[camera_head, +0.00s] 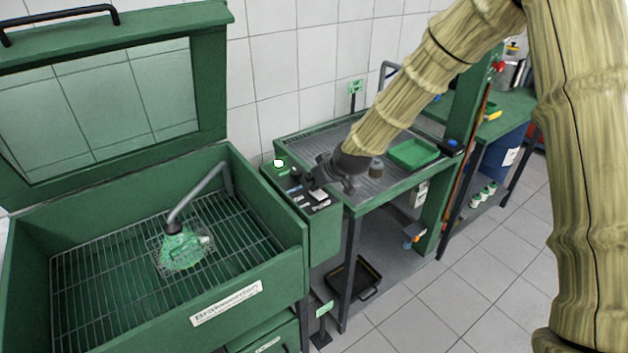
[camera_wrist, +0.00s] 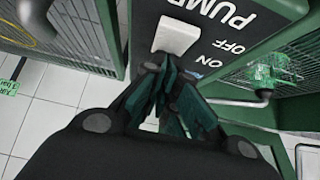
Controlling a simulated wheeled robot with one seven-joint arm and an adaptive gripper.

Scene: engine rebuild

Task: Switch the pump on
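The pump switch (camera_wrist: 178,36) is a white rocker on a dark panel (camera_wrist: 225,35) marked PUMP, OFF and ON in the wrist view. In the head view, the control box (camera_head: 324,232) stands at the right side of the green wash basin, with its switches partly hidden by my gripper (camera_head: 318,186). My gripper (camera_wrist: 164,70) has its fingertips together and empty, right by the switch's edge near the ON end. I cannot tell whether they touch it, or which way the rocker is tipped.
The wash basin (camera_head: 253,288) has an open lid (camera_head: 215,75) and a bent spout (camera_head: 197,194) over its grate, with a translucent green shape (camera_head: 185,250) below. A mesh-topped bench (camera_head: 300,141) with a green tray (camera_head: 414,153) stands right of the box.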

